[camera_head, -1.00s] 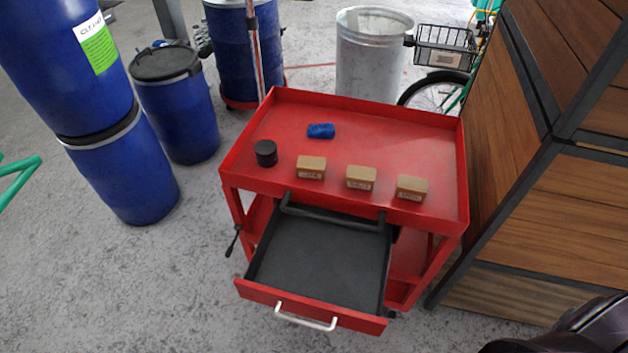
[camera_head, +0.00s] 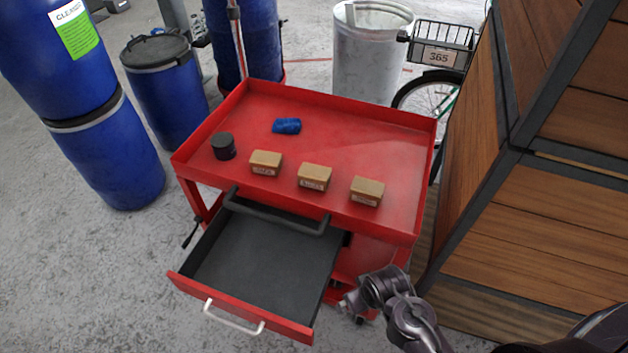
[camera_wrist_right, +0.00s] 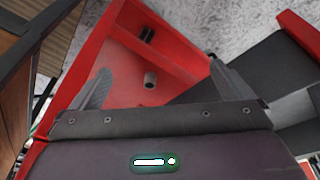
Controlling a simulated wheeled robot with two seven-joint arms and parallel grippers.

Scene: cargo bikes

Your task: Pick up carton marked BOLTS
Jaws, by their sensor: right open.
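Three small tan cartons stand in a row on the red cart's top: a left one (camera_head: 266,163), a middle one (camera_head: 314,177) and a right one (camera_head: 367,191). Each has a pale label on its front face, too small to read, so I cannot tell which is marked BOLTS. My right gripper (camera_head: 352,304) is low beside the cart's front right side, below the cartons and apart from them. In the right wrist view its fingers (camera_wrist_right: 165,88) are spread with nothing between them. No carton shows in that view. My left gripper is out of view.
The red cart (camera_head: 385,135) also bears a black cylinder (camera_head: 223,146) and a blue roll (camera_head: 287,126). Its drawer (camera_head: 262,255) is pulled out and empty. A wooden cabinet (camera_head: 540,235) stands close on the right. Blue barrels (camera_head: 110,155) stand at left.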

